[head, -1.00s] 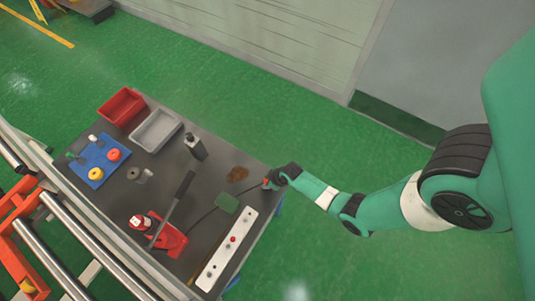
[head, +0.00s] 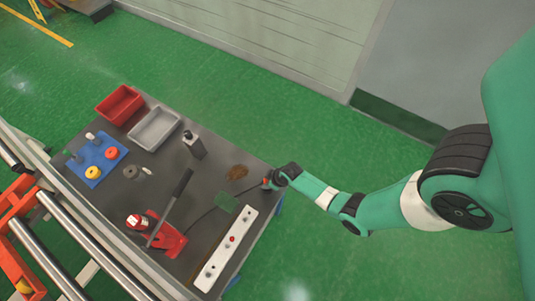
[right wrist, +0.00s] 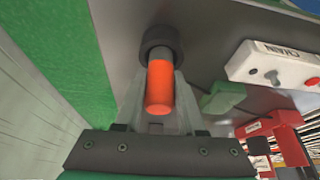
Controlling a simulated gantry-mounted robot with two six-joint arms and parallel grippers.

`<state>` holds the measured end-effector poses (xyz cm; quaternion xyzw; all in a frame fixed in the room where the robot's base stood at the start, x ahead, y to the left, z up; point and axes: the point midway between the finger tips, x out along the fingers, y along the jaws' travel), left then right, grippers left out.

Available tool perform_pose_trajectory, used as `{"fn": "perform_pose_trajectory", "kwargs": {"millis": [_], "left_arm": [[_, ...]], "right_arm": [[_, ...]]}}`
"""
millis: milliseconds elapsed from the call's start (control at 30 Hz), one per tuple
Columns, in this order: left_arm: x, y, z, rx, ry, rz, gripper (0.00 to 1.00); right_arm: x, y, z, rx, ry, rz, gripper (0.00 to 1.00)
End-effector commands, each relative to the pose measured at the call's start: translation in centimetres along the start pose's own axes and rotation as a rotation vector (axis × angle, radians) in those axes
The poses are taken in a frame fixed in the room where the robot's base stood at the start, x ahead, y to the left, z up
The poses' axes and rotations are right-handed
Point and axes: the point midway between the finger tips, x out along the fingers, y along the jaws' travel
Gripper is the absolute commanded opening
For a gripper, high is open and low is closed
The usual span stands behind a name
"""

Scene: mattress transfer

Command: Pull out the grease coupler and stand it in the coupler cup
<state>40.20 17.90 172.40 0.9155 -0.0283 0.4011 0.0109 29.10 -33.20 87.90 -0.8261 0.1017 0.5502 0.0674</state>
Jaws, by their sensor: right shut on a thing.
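My right gripper (head: 268,184) is at the right-hand edge of the dark table. In the right wrist view my right gripper (right wrist: 160,88) is shut on an orange-red cylinder, which I take as the grease coupler (right wrist: 160,90). Its far end meets a black collar (right wrist: 160,40); I cannot tell whether it is still seated there. In the head view the coupler is mostly hidden by the gripper. A thin dark hose runs from near the gripper towards the red device (head: 166,238) with a long dark lever. I cannot tell which thing is the coupler cup. My left gripper is not in view.
A white strip with buttons (head: 214,268) and a green pad (head: 228,201) lie near the gripper. A dark bottle (head: 195,146), grey bin (head: 136,137), red bin (head: 103,112) and blue board (head: 77,171) stand farther off. A brown stain (head: 238,172) marks the table.

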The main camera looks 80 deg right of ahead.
Motion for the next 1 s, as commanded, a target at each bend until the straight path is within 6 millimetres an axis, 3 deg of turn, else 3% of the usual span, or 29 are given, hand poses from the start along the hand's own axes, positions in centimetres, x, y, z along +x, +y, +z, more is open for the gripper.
{"fn": "perform_pose_trajectory", "kwargs": {"millis": [500,533,700,867,1000], "left_arm": [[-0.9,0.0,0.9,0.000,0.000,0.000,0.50],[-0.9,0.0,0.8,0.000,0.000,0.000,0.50],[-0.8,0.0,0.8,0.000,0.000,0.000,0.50],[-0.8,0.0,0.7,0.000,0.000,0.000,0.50],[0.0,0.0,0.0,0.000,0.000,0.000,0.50]], "right_arm": [[1.3,0.0,0.5,0.000,0.001,0.000,0.00],[1.2,0.0,0.5,0.000,0.001,0.000,0.43],[1.2,0.0,0.5,0.000,0.000,0.000,0.73],[1.0,0.0,0.5,0.000,0.000,0.000,0.74],[-0.8,0.0,0.4,0.001,0.001,0.001,0.74]]}}
